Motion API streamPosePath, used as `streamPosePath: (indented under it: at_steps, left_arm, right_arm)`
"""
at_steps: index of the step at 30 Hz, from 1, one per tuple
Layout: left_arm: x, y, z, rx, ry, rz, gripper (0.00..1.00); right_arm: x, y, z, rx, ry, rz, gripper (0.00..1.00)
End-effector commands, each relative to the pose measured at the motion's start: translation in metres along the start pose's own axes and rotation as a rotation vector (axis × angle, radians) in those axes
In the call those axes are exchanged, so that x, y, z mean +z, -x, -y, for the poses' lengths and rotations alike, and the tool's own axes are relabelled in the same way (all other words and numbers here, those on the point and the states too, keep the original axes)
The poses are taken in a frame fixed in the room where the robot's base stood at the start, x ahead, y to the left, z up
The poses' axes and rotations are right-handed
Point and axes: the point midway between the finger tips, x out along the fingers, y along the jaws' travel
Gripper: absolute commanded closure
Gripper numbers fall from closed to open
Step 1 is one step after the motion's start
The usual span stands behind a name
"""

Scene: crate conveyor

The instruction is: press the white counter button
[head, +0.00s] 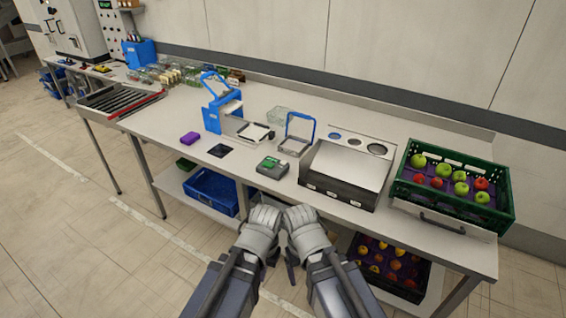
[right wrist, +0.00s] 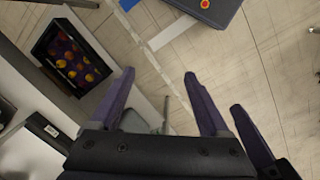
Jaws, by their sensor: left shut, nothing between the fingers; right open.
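A small grey device with a green top (head: 272,167) sits near the front edge of the counter, left of the steel box. It may be the counter, but it is too small for me to make out a white button on it. My left gripper (head: 266,212) is shut and empty, in front of the counter's edge and apart from the device. My right gripper (head: 299,212) is close beside it on the right. In the right wrist view, my right gripper (right wrist: 160,78) is open, with nothing between its dark fingers.
A steel box (head: 345,172) stands right of the device, and a green crate (head: 453,212) of apples stands farther right. Below are a blue bin (head: 212,190) and a fruit crate (head: 390,284).

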Motion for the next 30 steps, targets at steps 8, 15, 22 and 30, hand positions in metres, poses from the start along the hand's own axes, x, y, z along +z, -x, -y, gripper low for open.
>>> streamPosePath:
  at_steps: [8,15,22,30]
  left_arm:
    - [0.0,0.0,0.0,0.0,0.0,0.0,1.0]
    - [0.0,0.0,0.0,0.0,0.0,0.0,1.0]
    - [0.0,0.0,0.0,0.0,0.0,0.0,1.0]
    - [0.0,0.0,0.0,0.0,0.0,0.0,1.0]
  right_arm:
    - [0.0,0.0,0.0,0.0,0.0,0.0,0.53]
    - [0.0,0.0,0.0,0.0,0.0,0.0,0.8]
    - [0.0,0.0,0.0,0.0,0.0,0.0,1.0]
    - [0.0,0.0,0.0,0.0,0.0,0.0,1.0]
